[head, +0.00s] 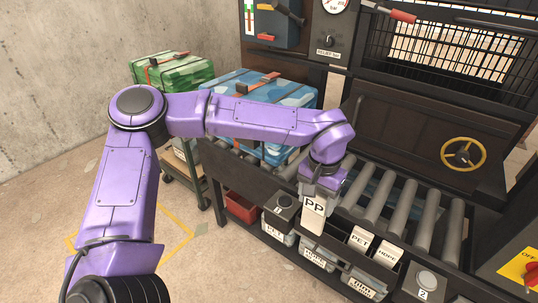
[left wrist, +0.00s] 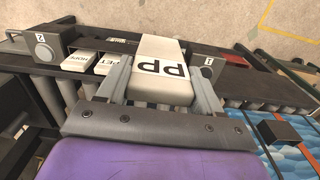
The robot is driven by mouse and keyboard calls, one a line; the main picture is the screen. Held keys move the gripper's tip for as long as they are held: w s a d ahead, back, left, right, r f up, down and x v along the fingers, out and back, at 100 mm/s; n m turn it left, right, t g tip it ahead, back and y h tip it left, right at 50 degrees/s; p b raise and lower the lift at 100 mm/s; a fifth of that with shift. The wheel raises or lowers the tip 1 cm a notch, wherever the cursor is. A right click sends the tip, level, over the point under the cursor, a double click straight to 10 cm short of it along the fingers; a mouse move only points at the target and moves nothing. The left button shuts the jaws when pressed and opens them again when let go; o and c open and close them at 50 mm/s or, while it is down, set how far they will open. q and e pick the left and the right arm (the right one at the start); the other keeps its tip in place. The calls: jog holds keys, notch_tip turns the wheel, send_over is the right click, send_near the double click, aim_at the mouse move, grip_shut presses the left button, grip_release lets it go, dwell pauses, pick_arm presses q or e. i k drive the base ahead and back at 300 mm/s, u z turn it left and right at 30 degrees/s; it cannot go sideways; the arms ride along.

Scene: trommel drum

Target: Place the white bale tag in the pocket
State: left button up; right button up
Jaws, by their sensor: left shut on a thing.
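The white bale tag marked PP (head: 313,212) is held upright between the fingers of my left gripper (head: 323,186), above the dark tag rack (head: 338,243) on the front of the roller conveyor. In the left wrist view the PP tag (left wrist: 163,70) sits between the two grey fingers (left wrist: 163,88), its far end pointing away from the gripper. White tags marked PET (head: 360,238) and HDPE (head: 387,252) stand in the rack to the right. I cannot clearly tell which opening is the pocket; the tag and gripper hide part of the rack. My right gripper is not in view.
Button boxes marked 1 (head: 281,207) and 2 (head: 427,283) flank the rack. Labelled bins (head: 314,259) hang below it. Rollers (head: 400,208) lie behind, with a blue strapped bale (head: 262,95) at left. A yellow handwheel (head: 463,154) is on the machine.

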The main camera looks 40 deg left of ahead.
aim_at(248, 142)
jog(key=z, duration=2.65)
jog(key=k, duration=2.4)
jog(key=u, duration=2.2)
jog(key=i, duration=0.45)
jog(key=z, duration=0.05)
